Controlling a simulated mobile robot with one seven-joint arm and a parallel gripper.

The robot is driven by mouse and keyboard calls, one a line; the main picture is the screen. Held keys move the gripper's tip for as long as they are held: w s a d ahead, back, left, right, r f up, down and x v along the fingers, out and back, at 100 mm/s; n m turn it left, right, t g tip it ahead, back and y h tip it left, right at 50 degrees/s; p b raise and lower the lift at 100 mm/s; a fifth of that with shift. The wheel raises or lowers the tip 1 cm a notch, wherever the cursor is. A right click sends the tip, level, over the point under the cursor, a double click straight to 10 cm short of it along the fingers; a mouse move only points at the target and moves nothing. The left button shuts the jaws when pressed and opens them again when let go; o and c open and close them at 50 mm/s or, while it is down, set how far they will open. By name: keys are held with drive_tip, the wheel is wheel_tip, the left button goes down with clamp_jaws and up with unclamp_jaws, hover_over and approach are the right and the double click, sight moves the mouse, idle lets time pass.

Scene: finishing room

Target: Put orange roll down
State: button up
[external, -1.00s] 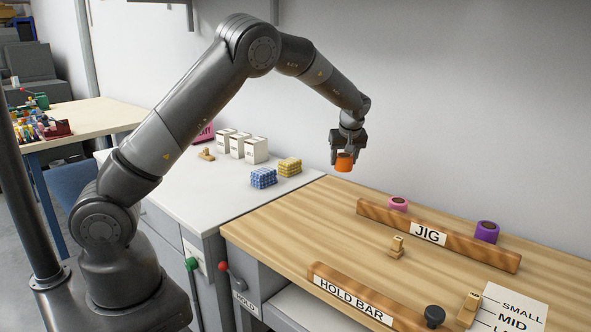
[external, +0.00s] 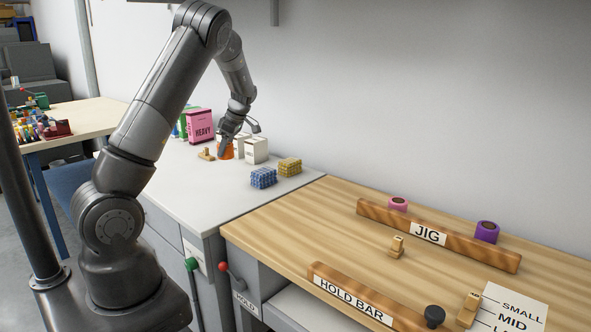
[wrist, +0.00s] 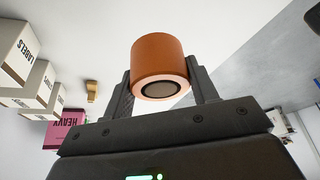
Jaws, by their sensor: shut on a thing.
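The orange roll (external: 226,152) is held in my gripper (external: 228,146) over the white counter, beside the white boxes. The arm partly hides it in the external view. In the wrist view the orange roll (wrist: 158,58) sits between the two dark fingers of my gripper (wrist: 164,90), with its dark round hole showing. The fingers are shut on its sides. I cannot tell whether its underside touches the counter.
White boxes (external: 257,151) stand just right of the roll, and a pink HEAVY box (external: 199,125) stands behind it. A small wooden piece (external: 206,154) lies to its left. The white counter's (external: 190,185) front is clear.

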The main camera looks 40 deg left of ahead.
drive_tip(key=a+f, duration=0.2)
drive_tip(key=a, duration=0.1)
drive_tip(key=a+f, duration=0.2)
drive_tip(key=a, duration=0.2)
drive_tip(key=s+a+f, duration=0.1)
drive_tip(key=a+f, duration=0.1)
drive_tip(key=a, duration=0.2)
drive_tip(key=shift+s+a+f, duration=0.1)
drive_tip(key=shift+f, duration=2.3)
drive_tip(key=shift+f, duration=0.1)
drive_tip(key=o, duration=1)
drive_tip(key=v, duration=1.2)
